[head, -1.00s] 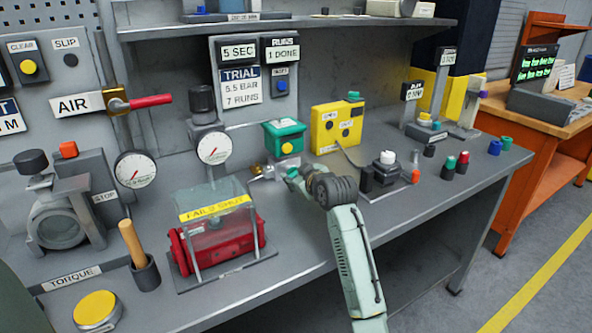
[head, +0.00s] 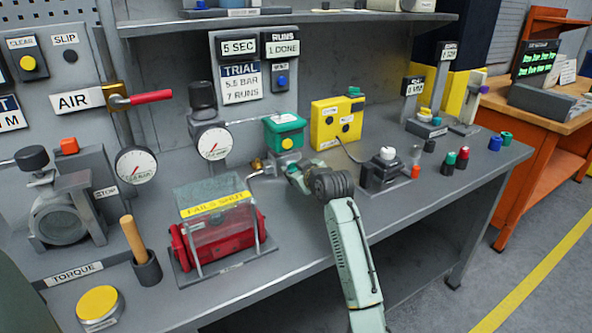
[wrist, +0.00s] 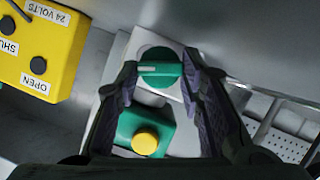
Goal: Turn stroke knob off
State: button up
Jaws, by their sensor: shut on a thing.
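A round green knob (wrist: 160,68) with a white line across it sits between my fingers in the wrist view. It carries no readable label; its line lies nearly level in that picture. My gripper (wrist: 160,75) is shut on this knob, one finger on each side. In the head view my gripper (head: 291,172) is low in front of a green box (head: 284,130) with a yellow button. The knob is hidden there by my gripper. The green box also shows behind the knob in the wrist view (wrist: 128,125).
A yellow box (head: 337,122) with black knobs and a cable stands to the right. A clear-covered red actuator (head: 218,245) marked FAILS SHUT stands to the left. A gauge (head: 214,143) and a red-handled AIR valve (head: 150,97) are behind.

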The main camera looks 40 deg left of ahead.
jog(key=m+g, duration=0.2)
jog(key=m, duration=0.1)
jog(key=shift+w+d+y, duration=0.1)
jog(key=shift+w+y, duration=0.1)
jog(key=shift+y, duration=0.1)
jog(key=o, duration=0.9)
jog(key=v, duration=1.2)
jog(key=shift+w, duration=0.1)
